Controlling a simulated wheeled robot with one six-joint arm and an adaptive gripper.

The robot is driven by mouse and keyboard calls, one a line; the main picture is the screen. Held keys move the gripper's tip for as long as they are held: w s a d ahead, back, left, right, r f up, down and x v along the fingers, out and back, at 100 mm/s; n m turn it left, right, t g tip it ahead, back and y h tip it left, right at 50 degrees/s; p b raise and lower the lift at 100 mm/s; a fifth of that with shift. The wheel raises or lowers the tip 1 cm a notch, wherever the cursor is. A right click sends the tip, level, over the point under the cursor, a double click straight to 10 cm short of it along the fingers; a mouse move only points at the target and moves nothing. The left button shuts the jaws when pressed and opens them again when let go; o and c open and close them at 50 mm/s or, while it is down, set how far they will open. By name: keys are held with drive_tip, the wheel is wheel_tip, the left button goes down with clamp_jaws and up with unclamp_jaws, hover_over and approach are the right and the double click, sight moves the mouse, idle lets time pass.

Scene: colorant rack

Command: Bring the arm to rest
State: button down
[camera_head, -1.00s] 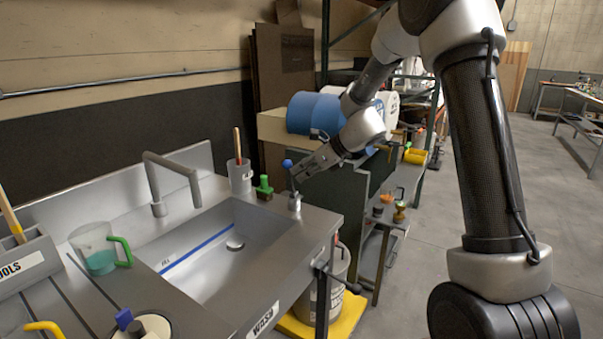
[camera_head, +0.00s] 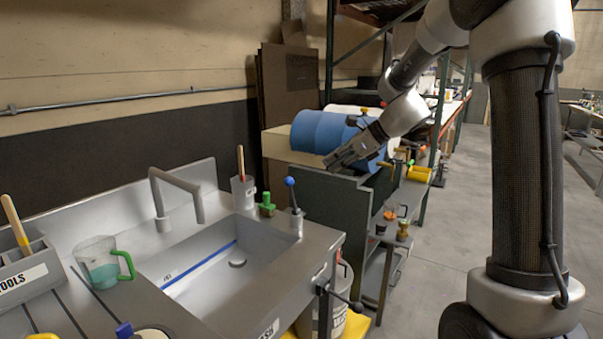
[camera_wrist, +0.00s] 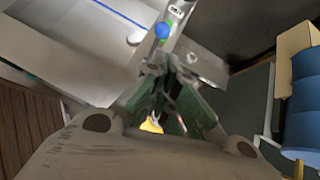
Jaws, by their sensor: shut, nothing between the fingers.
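My gripper (camera_head: 333,164) is raised in the air to the right of the blue-knobbed lever (camera_head: 290,182) at the sink's corner. It is in front of the blue drum (camera_head: 322,131) in the head view and apart from the lever. In the wrist view my gripper (camera_wrist: 160,68) points down past the sink corner, with the blue knob (camera_wrist: 163,31) beyond its fingertips. The fingers are shut and empty. My arm reaches in from the upper right.
The steel sink (camera_head: 205,262) has a bent faucet (camera_head: 178,190). A measuring jug (camera_head: 98,262) with a green handle stands at the left. A dark panel (camera_head: 325,205) and a shelf with small items are right of the sink. Open floor (camera_head: 430,230) lies farther right.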

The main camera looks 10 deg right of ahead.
drive_tip(key=s+d+f+n+g+h, duration=0.1)
drive_tip(key=s+d+f+n+g, duration=0.15)
drive_tip(key=s+n, duration=0.4)
drive_tip(key=s+d+f+n+g+h, duration=0.1)
drive_tip(key=s+d+f+n+h, duration=0.15)
drive_tip(key=s+n, duration=0.4)
drive_tip(key=s+d+r+n+h, duration=0.1)
drive_tip(key=s+d+r+n, duration=0.1)
drive_tip(key=s, duration=0.5)
drive_tip(key=s+d+r+n+t+h, duration=0.1)
drive_tip(key=s+d+r+n+h, duration=0.1)
drive_tip(key=s+n, duration=0.3)
drive_tip(key=s+d+r+n+t+h, duration=0.1)
drive_tip(key=s+d+r+n, duration=0.1)
drive_tip(key=s, duration=0.8)
drive_tip(key=shift+d+r+n+h, duration=0.2)
drive_tip(key=shift+d+n+h, duration=0.2)
drive_tip(key=shift+n, duration=0.5)
drive_tip(key=shift+s, duration=0.1)
